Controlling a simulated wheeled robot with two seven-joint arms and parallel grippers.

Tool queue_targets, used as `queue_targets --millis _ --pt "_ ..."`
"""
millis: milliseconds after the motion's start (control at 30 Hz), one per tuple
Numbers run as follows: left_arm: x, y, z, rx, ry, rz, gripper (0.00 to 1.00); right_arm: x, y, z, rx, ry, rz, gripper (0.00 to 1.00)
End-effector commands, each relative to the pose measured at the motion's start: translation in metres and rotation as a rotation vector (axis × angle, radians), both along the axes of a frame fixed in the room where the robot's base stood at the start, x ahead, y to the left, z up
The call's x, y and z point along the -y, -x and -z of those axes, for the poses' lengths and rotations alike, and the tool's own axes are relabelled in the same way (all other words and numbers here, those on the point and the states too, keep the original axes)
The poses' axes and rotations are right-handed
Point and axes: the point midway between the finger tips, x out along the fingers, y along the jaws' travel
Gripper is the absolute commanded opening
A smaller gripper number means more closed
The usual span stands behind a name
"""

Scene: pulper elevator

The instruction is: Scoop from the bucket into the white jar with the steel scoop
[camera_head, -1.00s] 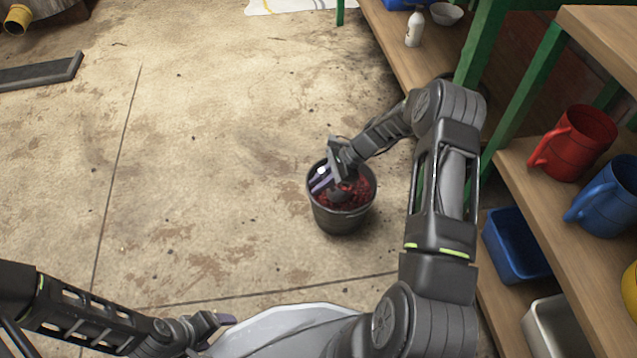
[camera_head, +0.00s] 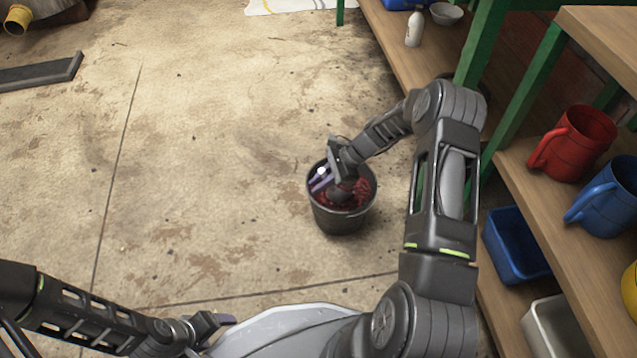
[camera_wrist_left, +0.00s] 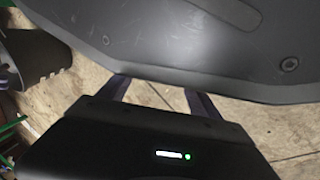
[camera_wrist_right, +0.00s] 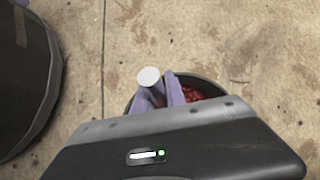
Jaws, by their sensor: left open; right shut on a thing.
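The dark bucket (camera_head: 340,222) stands on the floor at the middle of the head view, with red contents (camera_head: 362,192) inside. My right gripper (camera_head: 322,182) reaches down into its mouth, shut on the steel scoop. The scoop's pale round handle end (camera_wrist_right: 149,77) shows between the fingers in the right wrist view; its bowl is mostly hidden in the bucket. A small white bottle-shaped container (camera_head: 413,30) stands on the low shelf at the back; I cannot tell whether it is the white jar. My left gripper (camera_head: 226,320) is open and empty, close to my body, its fingers (camera_wrist_left: 160,95) apart.
Wooden shelves with green posts (camera_head: 522,110) line the right side. They hold a red jug (camera_head: 580,145), a blue jug (camera_head: 605,195), a blue tub (camera_head: 515,245), and a grey bowl (camera_head: 446,14). The floor left of the bucket is clear.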

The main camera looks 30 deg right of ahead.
Motion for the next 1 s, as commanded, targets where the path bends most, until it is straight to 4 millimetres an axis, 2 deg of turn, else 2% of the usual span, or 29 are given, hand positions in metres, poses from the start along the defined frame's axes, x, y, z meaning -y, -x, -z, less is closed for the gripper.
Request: queue_targets --millis 733,1000 --pt "0.0 0.01 -0.062 -0.019 -0.001 0.012 0.74 0.0 -0.001 -0.081 0.002 0.001 0.001 0.0" --pt "0.0 0.012 -0.07 -0.025 0.001 0.014 0.74 0.0 0.0 -0.091 0.001 0.0 0.001 0.0"
